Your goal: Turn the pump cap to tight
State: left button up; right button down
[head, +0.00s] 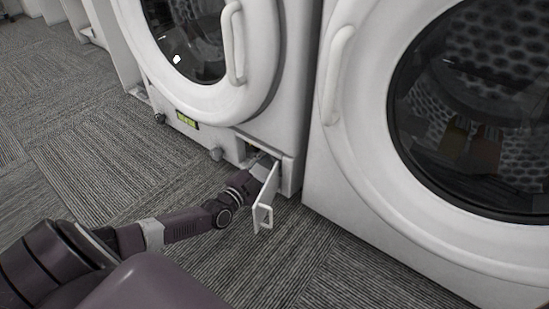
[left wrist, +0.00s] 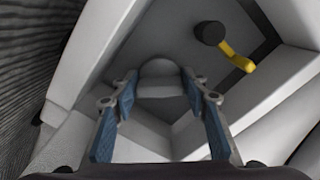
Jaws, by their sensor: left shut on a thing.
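The pump cap (left wrist: 159,69) is a pale grey, round-topped piece inside a small white compartment low on the left machine. My left gripper (left wrist: 159,80) has one blue-padded finger on each side of the cap and is shut on it. In the head view my left gripper (head: 262,166) reaches into the compartment opening, and the cap is hidden there. Any tight mark or the cap's turn angle cannot be made out. My right gripper is in neither view.
The compartment's white flap (head: 267,196) hangs open beside my left wrist. A yellow lever with a dark round end (left wrist: 231,50) sits right of the cap. A second machine (head: 335,175) stands close on the right. Grey carpet (head: 110,150) is clear at left.

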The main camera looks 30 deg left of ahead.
pick_arm(q)
jog(key=m+p, duration=0.1)
jog(key=p, duration=0.1)
jog(key=m+p, duration=0.2)
jog(key=p, duration=0.1)
jog(key=shift+r+m, duration=0.25)
jog(key=shift+m, duration=0.05)
jog(key=shift+f+m+p, duration=0.1)
jog(key=shift+m+p, duration=0.65)
jog(key=shift+m, duration=0.45)
jog(key=shift+m+p, duration=0.6)
jog(key=shift+m, duration=0.6)
jog(key=shift+f, duration=0.1)
jog(key=o, duration=0.9)
jog(key=shift+c, duration=0.2)
jog(key=s, duration=1.2)
jog(key=shift+a, duration=0.45)
